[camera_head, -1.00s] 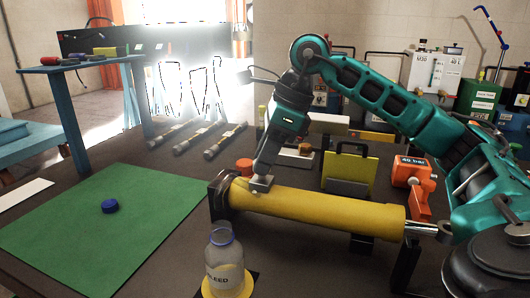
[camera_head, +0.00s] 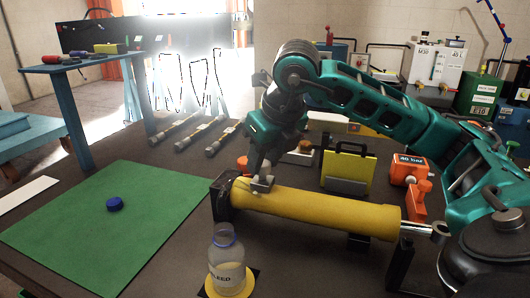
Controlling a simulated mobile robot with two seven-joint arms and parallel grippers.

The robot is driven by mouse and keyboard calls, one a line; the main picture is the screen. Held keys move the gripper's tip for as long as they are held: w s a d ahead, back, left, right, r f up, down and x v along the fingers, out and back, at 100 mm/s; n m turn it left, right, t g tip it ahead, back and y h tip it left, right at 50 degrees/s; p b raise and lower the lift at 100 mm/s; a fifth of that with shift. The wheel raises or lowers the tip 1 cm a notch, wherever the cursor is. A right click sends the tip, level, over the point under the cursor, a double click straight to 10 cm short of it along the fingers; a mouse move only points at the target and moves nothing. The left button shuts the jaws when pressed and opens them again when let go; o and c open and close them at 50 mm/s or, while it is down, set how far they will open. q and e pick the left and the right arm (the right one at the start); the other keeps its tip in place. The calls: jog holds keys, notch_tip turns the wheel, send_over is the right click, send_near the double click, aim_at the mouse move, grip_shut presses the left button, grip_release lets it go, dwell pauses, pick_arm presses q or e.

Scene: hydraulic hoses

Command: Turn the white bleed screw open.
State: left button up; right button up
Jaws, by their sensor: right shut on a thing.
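A yellow hydraulic cylinder (camera_head: 325,212) lies on the dark table, with its silver rod end at the right. My right gripper (camera_head: 262,185) points down at the left end of the cylinder's top. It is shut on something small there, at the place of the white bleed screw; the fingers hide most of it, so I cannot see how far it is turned. A clear bottle marked BLEED (camera_head: 227,263) stands open in front of the cylinder, on a yellow round base (camera_head: 246,288). My left gripper is not in view.
A blue cap (camera_head: 114,204) lies on a green mat (camera_head: 70,231) at the left. Behind the cylinder are a yellow case-like stand (camera_head: 348,168), an orange 40 bar unit (camera_head: 408,171) and an orange knob (camera_head: 243,164). Several silver hose pieces (camera_head: 195,138) lie farther back.

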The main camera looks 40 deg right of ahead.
jog(key=shift+r+m+h, duration=0.1)
jog(key=shift+m+h, duration=0.3)
jog(key=shift+m, duration=0.5)
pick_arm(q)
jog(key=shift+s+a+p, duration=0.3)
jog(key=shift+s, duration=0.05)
pick_arm(e)
jog(key=shift+a+m, duration=0.1)
jog(key=shift+m, duration=0.2)
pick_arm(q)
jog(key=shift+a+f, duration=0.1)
pick_arm(e)
jog(key=o, duration=1)
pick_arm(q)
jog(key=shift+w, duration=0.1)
pick_arm(e)
jog(key=shift+o, duration=0.2)
